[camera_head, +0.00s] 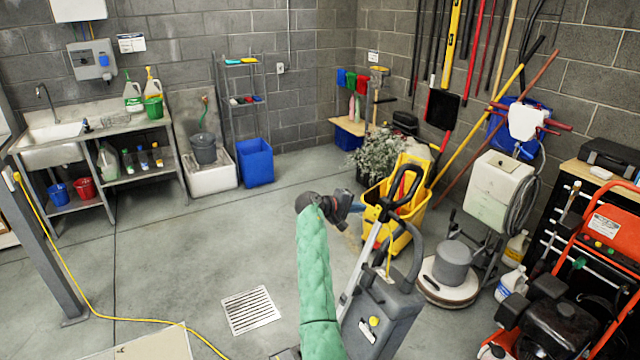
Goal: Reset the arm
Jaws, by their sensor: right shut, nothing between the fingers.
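My right arm, in a green padded sleeve (318,265), reaches up from the bottom middle of the head view. Its dark wrist bends to the right at the top. My right gripper (356,208) is at the end of it, shut with nothing held, in front of the yellow mop bucket. The fingertips are small and partly lost against the things behind. My left arm and gripper are not in view.
A grey upright machine (378,318) stands close right of my arm. Beyond are the yellow mop bucket (408,240), a round floor buffer (450,275) and a red machine (608,235). A yellow hose (95,308) lies at left. Floor around the drain grate (250,310) is clear.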

